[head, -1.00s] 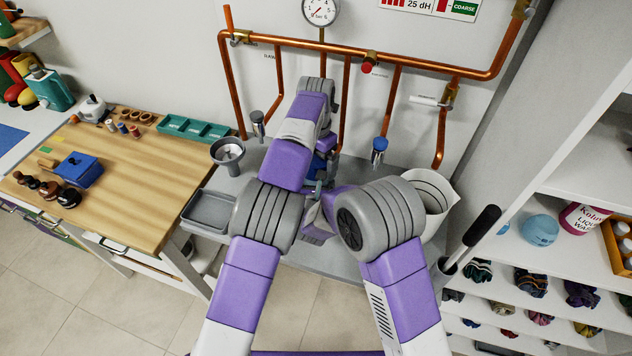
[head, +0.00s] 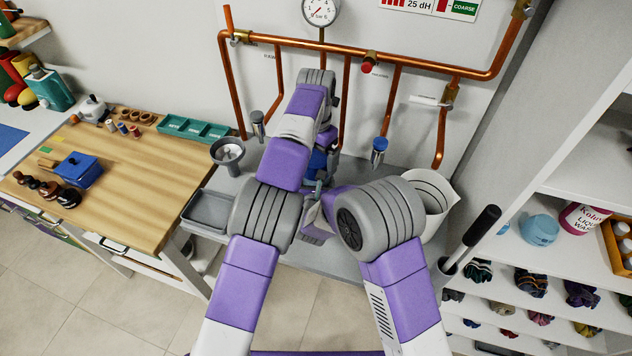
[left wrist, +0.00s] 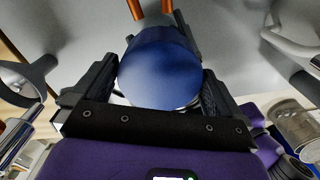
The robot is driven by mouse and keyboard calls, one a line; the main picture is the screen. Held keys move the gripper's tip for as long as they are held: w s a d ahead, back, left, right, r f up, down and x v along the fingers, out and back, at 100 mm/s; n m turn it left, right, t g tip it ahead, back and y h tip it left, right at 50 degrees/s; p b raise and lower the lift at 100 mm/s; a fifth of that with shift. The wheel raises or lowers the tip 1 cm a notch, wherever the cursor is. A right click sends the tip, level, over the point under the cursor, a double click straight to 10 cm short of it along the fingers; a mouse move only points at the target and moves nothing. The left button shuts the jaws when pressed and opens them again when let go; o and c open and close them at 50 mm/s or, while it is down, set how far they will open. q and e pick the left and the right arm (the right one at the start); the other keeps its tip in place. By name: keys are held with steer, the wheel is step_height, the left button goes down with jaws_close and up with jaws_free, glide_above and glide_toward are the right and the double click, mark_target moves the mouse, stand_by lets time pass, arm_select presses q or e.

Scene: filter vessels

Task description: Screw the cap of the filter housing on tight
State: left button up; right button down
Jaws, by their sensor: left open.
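The blue cap (left wrist: 160,68) of the filter housing fills the middle of the left wrist view, seen from above as a smooth round top. My left gripper (left wrist: 155,92) is open, with one dark finger on each side of the cap; I cannot tell whether they touch it. In the head view, part of the blue cap (head: 318,161) shows beside my left wrist, and my left arm hides most of the housing. My right arm bends in from the right, and its gripper is mostly hidden, so its jaws cannot be made out.
Copper pipes (head: 370,56) with a gauge (head: 320,11) run along the wall behind. A grey tray (head: 209,211) and a funnel-like cup (head: 229,153) stand at left. A white jug (head: 436,205) stands at right. The wooden bench (head: 130,165) is farther left.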

arm_select(q)
steer(key=shift+r, duration=1.3)
steer(key=shift+f, duration=0.1)
